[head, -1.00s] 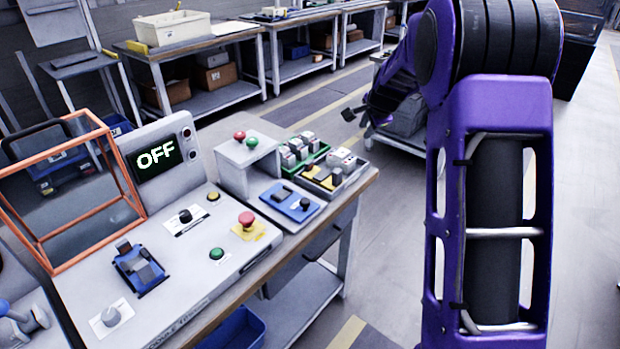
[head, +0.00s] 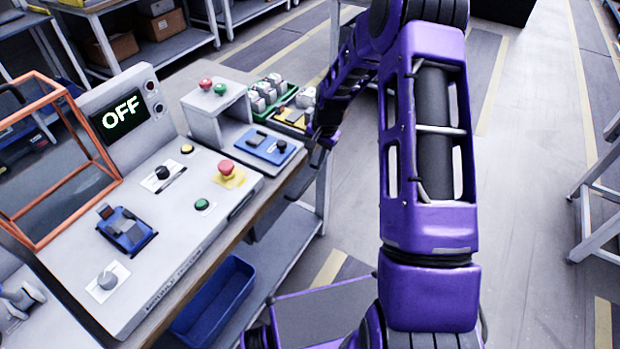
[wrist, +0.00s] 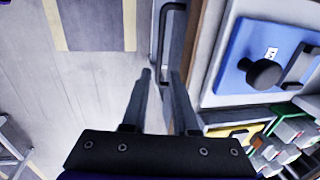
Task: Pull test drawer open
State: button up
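The test drawer is under the workbench top; its grey front (wrist: 177,42) shows in the wrist view, and it looks shut. Its black bar handle (wrist: 162,35) stands out from that front. My gripper (wrist: 162,73) has its two dark fingers apart with nothing held. The handle's near end appears in line with the gap between the fingertips. I cannot tell whether they touch it or how far away it is. In the head view my gripper (head: 318,160) is at the bench's right edge, and my arm hides part of the drawer area.
The workbench top (head: 245,240) has a wooden edge close beside the right finger. On it are a blue panel (head: 264,146) with a black knob, a red button (head: 227,167) and an OFF display (head: 124,112). A blue bin (head: 215,300) is below.

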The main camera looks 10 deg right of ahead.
aim_at(309, 182)
jog(key=f, duration=0.6)
jog(key=w+a+f, duration=0.1)
jog(key=f, duration=0.2)
jog(key=shift+w+a, duration=0.1)
jog(key=shift+r, duration=0.1)
grip_shut()
dwell(1.0)
